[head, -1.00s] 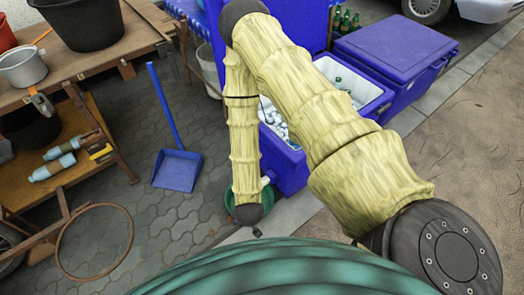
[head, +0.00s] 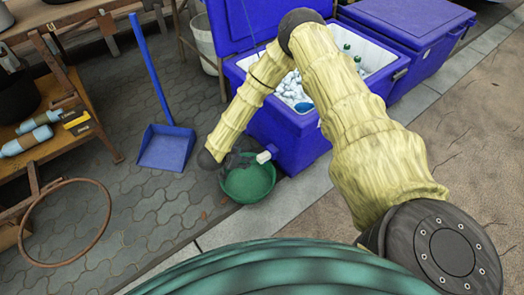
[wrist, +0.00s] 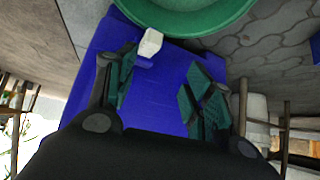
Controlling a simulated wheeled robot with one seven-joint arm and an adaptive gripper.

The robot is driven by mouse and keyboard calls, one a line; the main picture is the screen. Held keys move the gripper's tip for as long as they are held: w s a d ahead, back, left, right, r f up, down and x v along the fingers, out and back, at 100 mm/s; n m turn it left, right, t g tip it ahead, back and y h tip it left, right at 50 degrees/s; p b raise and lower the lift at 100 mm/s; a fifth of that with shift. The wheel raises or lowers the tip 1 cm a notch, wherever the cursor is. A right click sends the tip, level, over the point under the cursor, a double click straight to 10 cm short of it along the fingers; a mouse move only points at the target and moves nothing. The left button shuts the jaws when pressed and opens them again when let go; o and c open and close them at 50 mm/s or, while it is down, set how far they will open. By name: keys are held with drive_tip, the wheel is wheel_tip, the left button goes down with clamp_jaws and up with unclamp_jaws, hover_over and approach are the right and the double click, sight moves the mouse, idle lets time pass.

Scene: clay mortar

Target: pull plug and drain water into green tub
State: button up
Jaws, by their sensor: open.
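The blue cooler (head: 290,136) stands open with ice and bottles inside. A white plug (head: 263,157) sticks out low on its left end. It also shows in the wrist view (wrist: 150,43), against the blue cooler wall (wrist: 165,85). The green tub (head: 249,190) sits on the ground below the plug; its rim (wrist: 200,22) is at the top of the wrist view. My gripper (head: 240,160) is over the tub, left of the plug. In the wrist view my gripper (wrist: 162,68) is open and empty. The plug appears just beyond the fingertips, nearer the left finger, seemingly untouched.
A second, closed blue cooler (head: 410,40) stands behind at right. A blue dustpan (head: 167,148) and a rusty ring (head: 106,215) are at left, by a wooden workbench (head: 70,90). Bare paving lies between dustpan and tub.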

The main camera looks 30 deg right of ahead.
sight(261, 156)
drive_tip(key=d+f+m+b, duration=0.1)
drive_tip(key=d+f+b, duration=0.1)
drive_tip(key=d+f, duration=0.1)
drive_tip(key=w+d+f+m+g+b, duration=0.1)
drive_tip(key=d+f+b, duration=0.2)
drive_tip(key=w+d+f+g+b, duration=0.1)
drive_tip(key=d+f+b, duration=0.1)
drive_tip(key=d+f, duration=0.1)
drive_tip(key=shift+w+d+f+m+h, duration=0.1)
drive_tip(key=shift+d+f+m+h, duration=0.25)
drive_tip(key=shift+d, duration=0.25)
drive_tip(key=shift+b+x, duration=0.6)
drive_tip(key=shift+x, duration=0.25)
drive_tip(key=shift+d+r, duration=0.1)
